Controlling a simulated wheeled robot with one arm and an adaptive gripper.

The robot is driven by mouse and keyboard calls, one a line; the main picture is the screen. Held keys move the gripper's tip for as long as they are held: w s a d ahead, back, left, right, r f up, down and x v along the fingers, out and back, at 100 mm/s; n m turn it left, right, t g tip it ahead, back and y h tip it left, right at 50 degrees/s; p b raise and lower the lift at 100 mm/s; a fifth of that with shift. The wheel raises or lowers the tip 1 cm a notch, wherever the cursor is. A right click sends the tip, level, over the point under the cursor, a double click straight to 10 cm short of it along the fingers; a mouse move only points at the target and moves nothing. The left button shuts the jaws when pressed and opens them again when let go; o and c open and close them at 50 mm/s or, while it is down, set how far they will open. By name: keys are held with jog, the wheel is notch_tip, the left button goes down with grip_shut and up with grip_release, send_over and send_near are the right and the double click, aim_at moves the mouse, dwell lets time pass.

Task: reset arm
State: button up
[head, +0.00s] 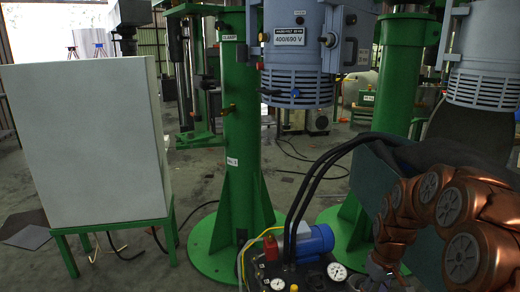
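My copper-coloured arm with round grey joint caps curves in from the right edge in the head view. It bends down toward the bottom, right of the pressure gauges. My gripper (381,275) seems to be the small silvery part at the arm's lower end, cut by the bottom edge. Its fingers do not show clearly, and I cannot tell if it is open, shut or holding anything.
A pump unit with a blue motor (312,243), black hoses and a white gauge (337,271) stands beside my arm's end. Green columns (243,130) rise behind it, with a grey-blue motor (297,52). A white cabinet (85,145) stands left. Floor between cabinet and column is mostly clear.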

jog(key=s+a+r+p, duration=0.4)
jog(key=s+r, duration=0.2)
jog(key=r, duration=0.2)
jog(key=s+a+r+p, duration=0.35)
jog(key=s+r, duration=0.25)
jog(key=r, duration=0.2)
jog(key=s+a+r+m+p, duration=0.1)
jog(key=s+a+r+p, duration=0.1)
jog(key=s+r+p, duration=0.3)
jog(key=s+a+r+m+g+p, duration=0.1)
jog(key=s+r+p, duration=0.4)
jog(key=s, duration=0.9)
notch_tip(320, 180, up, 3)
jog(key=shift+s+a+f+m, duration=0.15)
jog(key=shift+a+m, duration=0.15)
jog(key=shift+a, duration=0.55)
jog(key=shift+c, duration=0.3)
